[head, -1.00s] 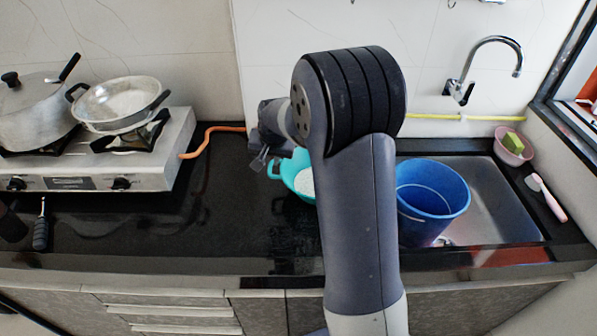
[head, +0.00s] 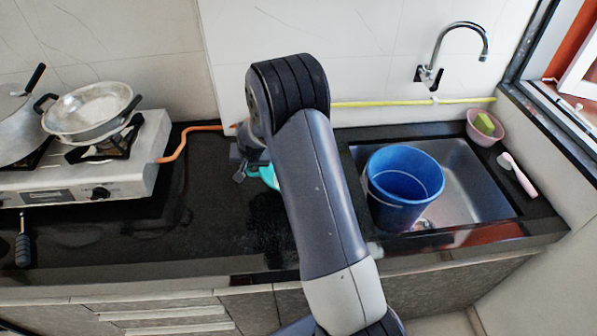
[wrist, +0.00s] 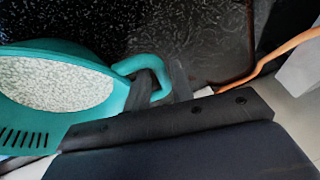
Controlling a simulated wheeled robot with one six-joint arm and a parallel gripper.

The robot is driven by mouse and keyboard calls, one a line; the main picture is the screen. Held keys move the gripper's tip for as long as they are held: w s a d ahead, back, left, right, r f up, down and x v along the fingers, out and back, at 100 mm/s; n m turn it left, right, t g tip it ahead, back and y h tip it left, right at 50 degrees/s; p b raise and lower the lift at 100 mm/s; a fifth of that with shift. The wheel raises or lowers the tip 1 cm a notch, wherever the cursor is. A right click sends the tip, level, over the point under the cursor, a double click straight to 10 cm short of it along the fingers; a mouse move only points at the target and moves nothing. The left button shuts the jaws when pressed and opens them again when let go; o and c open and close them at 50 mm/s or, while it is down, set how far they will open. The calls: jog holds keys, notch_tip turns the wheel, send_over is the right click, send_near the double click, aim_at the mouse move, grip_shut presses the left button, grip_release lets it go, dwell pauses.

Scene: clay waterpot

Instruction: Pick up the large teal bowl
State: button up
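The large teal bowl (head: 267,176) is on the black counter, mostly hidden behind my arm in the head view. In the wrist view the bowl (wrist: 36,118) fills the left side, with a white speckled inside, slots in its near wall and a looped handle (wrist: 163,79). My gripper (head: 241,171) is at the bowl's left side in the head view. In the wrist view my gripper (wrist: 160,92) is at the handle, and a dark finger shows within the loop. The far finger is partly hidden, so its closure and contact are unclear.
A gas stove (head: 90,165) with a pan (head: 88,108) stands left. An orange hose (head: 180,146) runs along the counter behind. A blue bucket (head: 403,190) stands in the sink (head: 470,185) at right. The counter left of the bowl is clear.

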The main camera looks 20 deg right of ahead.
jog(key=shift+x, duration=0.75)
jog(key=shift+c, duration=0.4)
grip_shut()
